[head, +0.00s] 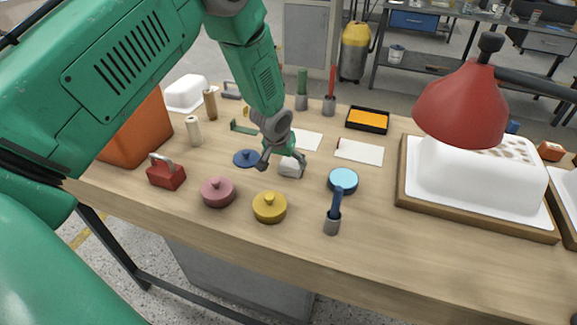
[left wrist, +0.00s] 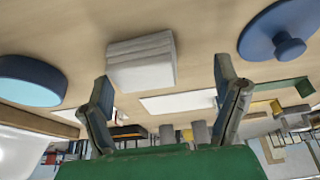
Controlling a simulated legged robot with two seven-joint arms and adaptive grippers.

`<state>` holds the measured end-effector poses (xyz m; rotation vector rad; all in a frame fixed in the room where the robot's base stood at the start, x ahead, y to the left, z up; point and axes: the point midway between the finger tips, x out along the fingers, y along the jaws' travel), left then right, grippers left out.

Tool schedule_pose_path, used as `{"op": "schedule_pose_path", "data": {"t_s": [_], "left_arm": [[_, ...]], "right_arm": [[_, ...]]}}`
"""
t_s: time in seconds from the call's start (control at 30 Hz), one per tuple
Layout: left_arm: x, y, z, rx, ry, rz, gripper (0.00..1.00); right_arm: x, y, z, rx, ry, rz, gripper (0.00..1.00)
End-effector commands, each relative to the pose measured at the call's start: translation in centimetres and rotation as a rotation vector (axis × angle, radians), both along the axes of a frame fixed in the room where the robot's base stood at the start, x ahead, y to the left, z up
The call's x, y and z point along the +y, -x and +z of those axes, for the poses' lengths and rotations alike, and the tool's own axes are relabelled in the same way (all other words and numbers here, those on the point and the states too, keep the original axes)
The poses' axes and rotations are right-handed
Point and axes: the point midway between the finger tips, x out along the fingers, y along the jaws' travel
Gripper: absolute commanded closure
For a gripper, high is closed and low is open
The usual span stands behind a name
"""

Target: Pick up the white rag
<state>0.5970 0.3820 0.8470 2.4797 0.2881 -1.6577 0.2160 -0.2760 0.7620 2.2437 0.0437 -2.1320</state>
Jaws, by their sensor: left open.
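The white rag (head: 291,170) is a small folded stack lying on the wooden table. It also shows in the left wrist view (left wrist: 141,62), with its fold layers visible. My left gripper (head: 283,161) is open and empty, pointing down at the rag, and its fingers partly hide the rag in the head view. In the left wrist view the rag is just past the open fingertips (left wrist: 165,78), closer to the left-hand finger. I cannot tell whether a finger touches it. My right gripper is not in view.
A blue lid (head: 246,158) lies left of the rag, a light-blue round tin (head: 343,180) right. Pink (head: 218,192) and yellow (head: 269,207) knobbed lids sit in front. A red lamp shade (head: 462,104) hangs over a white tub shell (head: 470,180). Bare table shows at front right.

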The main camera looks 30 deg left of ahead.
Motion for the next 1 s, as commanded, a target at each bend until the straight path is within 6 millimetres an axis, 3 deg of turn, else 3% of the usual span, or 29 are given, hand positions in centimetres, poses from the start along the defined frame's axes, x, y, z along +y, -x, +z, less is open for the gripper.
{"op": "schedule_pose_path", "data": {"t_s": [0.17, 0.43, 0.47, 0.6, 1.0], "left_arm": [[-0.8, -0.9, -1.9, 0.002, -0.011, -0.006, 0.17], [-0.8, -1.0, -2.0, -0.001, -0.013, -0.006, 0.17], [-0.7, -1.0, -2.1, -0.001, -0.01, -0.005, 0.21], [-0.1, -1.0, -2.4, 0.0, -0.004, -0.003, 0.7], [-0.2, -0.7, -2.8, 0.014, -0.009, -0.002, 0.71]], "right_arm": [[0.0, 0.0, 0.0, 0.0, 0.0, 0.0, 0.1], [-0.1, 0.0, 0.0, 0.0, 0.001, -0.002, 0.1], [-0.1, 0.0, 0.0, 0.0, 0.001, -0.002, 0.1], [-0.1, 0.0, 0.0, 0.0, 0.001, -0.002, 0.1], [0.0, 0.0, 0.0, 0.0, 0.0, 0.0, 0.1]]}}
